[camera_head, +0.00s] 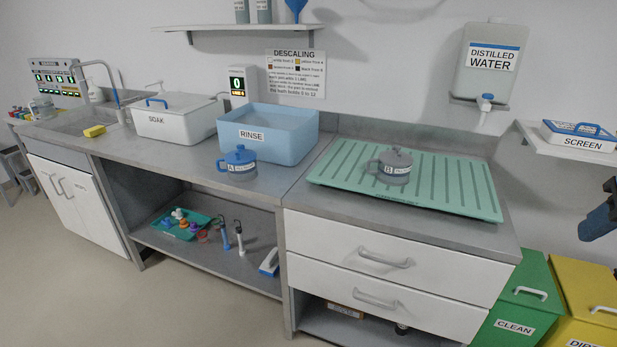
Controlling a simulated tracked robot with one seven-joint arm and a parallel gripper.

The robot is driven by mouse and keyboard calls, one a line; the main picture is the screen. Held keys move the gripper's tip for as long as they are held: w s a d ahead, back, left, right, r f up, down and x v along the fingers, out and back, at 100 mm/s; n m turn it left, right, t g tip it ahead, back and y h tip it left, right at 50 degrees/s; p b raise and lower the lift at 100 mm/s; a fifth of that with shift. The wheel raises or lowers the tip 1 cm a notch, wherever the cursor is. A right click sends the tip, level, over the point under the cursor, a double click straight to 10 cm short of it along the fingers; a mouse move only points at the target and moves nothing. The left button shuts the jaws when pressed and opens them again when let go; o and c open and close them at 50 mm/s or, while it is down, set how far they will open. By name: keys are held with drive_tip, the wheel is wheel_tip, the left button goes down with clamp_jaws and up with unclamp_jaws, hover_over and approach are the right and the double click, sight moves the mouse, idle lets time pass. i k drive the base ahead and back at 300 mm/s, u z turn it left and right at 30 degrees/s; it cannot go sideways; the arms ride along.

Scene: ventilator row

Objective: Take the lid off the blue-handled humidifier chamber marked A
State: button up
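Chamber A (238,168) is a small blue-handled pot with a blue lid (239,155) and a label reading A. It stands upright on the grey counter in front of the rinse tub, and its lid is on. Chamber B (394,168), a similar pot with a grey lid and handle, stands on the green ribbed mat (330,178). A dark blue-grey part at the right edge looks like the end of my arm with my gripper (590,232), cut off by the frame. It is far right of chamber A, and its finger opening cannot be made out.
A blue rinse tub (285,148) stands close behind chamber A. A lidded white soak box (175,124) is to its left. Counter is bare left and right of chamber A. A distilled water tank (490,60) hangs on the wall. Green and yellow bins (520,300) stand at right.

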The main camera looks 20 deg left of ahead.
sight(240, 156)
drive_tip(key=k, duration=0.95)
drive_tip(key=u, duration=0.25)
drive_tip(key=i, duration=0.5)
drive_tip(key=u, duration=1)
drive_tip(key=i, duration=1.45)
drive_tip(key=z, duration=0.25)
